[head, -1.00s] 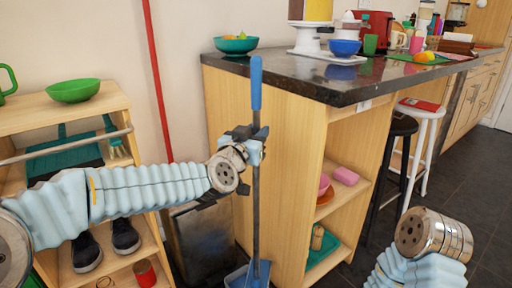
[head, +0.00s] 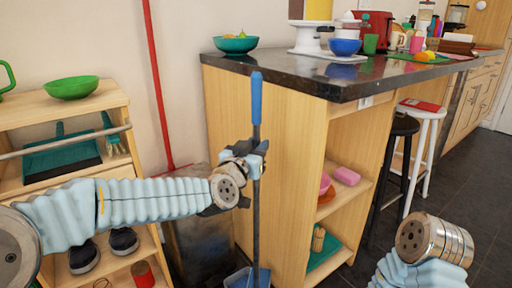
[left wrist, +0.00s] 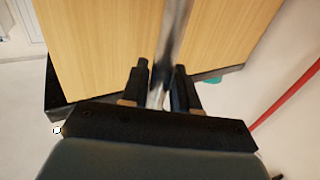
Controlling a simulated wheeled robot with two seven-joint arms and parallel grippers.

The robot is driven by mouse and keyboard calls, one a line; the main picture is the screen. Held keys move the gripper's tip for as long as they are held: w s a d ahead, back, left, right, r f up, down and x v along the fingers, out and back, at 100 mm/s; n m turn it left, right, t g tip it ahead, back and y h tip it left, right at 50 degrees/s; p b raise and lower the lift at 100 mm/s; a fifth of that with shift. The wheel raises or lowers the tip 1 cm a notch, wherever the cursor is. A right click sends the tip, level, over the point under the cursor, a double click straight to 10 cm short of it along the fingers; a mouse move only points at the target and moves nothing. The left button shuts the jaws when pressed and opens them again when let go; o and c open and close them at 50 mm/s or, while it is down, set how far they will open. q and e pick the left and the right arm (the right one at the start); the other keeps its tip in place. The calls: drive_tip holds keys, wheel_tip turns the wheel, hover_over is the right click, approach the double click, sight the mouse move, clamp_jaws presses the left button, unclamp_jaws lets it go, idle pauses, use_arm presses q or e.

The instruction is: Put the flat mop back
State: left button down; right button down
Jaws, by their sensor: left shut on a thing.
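The flat mop (head: 257,100) stands nearly upright in the head view, with a blue grip on top and a thin dark pole. My left gripper (head: 256,161) is shut on its pole, just below the blue grip. In the left wrist view the pole (left wrist: 173,40) runs between the two dark fingers of the gripper (left wrist: 161,88). A blue piece (head: 240,278) shows at the pole's lower end, cut off by the picture's edge; I cannot tell whether it is the mop's head or a bucket. My right gripper is out of view.
A wooden counter (head: 285,160) with a dark top (head: 300,75) stands right behind the mop. A wooden shelf (head: 25,115) with a green bowl (head: 73,88) and shoes is at the left. A red pole (head: 154,80) leans by the wall. Stools (head: 402,130) stand at the right.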

use_arm(q)
drive_tip(key=c, duration=0.8)
unclamp_jaws()
drive_tip(key=shift+r, duration=0.1)
drive_tip(key=shift+c, duration=0.2)
drive_tip(key=shift+r, duration=0.1)
